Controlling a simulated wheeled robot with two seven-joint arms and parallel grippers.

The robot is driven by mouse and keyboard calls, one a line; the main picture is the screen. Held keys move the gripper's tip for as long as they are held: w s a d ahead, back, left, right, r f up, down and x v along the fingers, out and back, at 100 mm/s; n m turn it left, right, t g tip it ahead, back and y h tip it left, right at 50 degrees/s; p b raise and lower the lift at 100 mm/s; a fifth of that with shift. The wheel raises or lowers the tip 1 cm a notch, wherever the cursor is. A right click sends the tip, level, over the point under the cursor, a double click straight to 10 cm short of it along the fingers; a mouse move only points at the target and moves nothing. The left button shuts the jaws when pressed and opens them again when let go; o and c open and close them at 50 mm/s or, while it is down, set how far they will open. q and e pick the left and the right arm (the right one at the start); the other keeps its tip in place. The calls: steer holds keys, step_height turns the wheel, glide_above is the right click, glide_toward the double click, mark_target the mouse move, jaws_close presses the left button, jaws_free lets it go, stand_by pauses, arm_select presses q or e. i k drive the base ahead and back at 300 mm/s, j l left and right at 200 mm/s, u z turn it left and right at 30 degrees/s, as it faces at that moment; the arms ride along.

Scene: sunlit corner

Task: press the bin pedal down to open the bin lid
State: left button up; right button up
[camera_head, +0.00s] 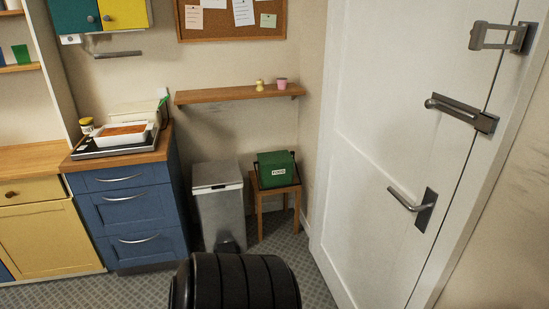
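The bin (220,210) is a tall grey box on the floor, between the blue drawer unit and a small wooden stool. Its lid (216,178) looks shut. A dark shape at the foot of its front, apparently the pedal (228,244), shows just above a black ribbed object at the bottom of the view. Part of the bin's base may be hidden there. Neither of my grippers is in view.
A blue drawer unit (127,215) stands left of the bin, close to it. A stool (272,188) with a green box (275,170) stands at its right. A wooden shelf (225,95) hangs above. A white door (375,120) is at the right. Patterned floor lies in front.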

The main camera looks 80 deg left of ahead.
mark_target(225, 248)
steer(key=u, duration=2.9)
steer(key=i+j+z, duration=0.1)
steer(key=i+j, duration=0.35)
steer(key=i+j+z, duration=0.15)
steer(key=i+j, duration=0.3)
steer(key=i+j+z, duration=0.1)
steer(key=i+j, duration=0.3)
steer(key=j, duration=0.15)
steer(key=i+j+z, duration=0.15)
steer(key=i+j, duration=0.25)
steer(key=j, duration=0.15)
